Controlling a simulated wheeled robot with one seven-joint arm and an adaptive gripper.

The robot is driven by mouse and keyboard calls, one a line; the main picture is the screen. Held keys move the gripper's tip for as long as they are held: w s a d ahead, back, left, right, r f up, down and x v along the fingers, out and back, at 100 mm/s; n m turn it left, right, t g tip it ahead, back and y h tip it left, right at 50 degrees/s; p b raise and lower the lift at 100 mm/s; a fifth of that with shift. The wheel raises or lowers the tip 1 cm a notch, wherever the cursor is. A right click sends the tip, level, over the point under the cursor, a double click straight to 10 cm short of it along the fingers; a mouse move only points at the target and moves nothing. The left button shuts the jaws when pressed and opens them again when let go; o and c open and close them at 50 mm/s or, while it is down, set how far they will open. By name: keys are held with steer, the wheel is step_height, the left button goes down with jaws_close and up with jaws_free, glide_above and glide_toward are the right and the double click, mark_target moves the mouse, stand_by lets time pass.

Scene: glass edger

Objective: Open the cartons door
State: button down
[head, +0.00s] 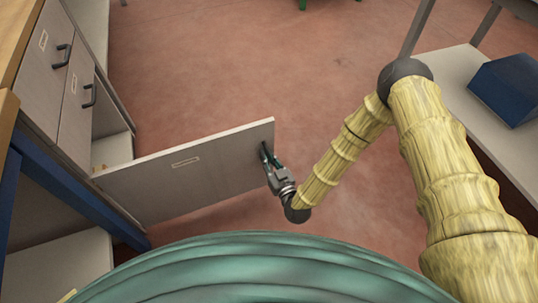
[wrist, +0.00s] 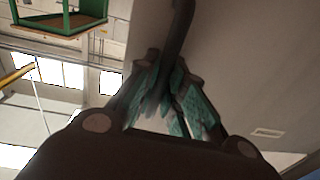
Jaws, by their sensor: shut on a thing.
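The cartons door (head: 190,172) is a grey panel with a small label that is too small to read. It stands swung well out from the cabinet (head: 62,85) at the left of the head view, and the compartment behind its hinge side shows open. My gripper (head: 268,160) is at the door's free end, shut on its dark handle. In the wrist view the green-padded fingers (wrist: 165,95) close around the dark handle bar (wrist: 180,35), with the door's face (wrist: 245,70) to the right. The fingers hide part of the handle.
Two more closed fronts with dark handles sit on the cabinet at the upper left. A blue-framed bench (head: 75,190) stands near the hinge side. A shelf with a blue box (head: 508,88) is at the right. The reddish floor (head: 230,70) beyond the door is clear.

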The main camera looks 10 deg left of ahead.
steer(key=shift+s+a+r, duration=0.1)
steer(key=shift+s+a, duration=0.05)
steer(key=shift+a, duration=0.1)
steer(key=c, duration=1.5)
jaws_free()
steer(key=shift+d, duration=0.15)
steer(key=v, duration=1.1)
steer(key=shift+s+d, duration=0.25)
steer(key=shift+s, duration=0.1)
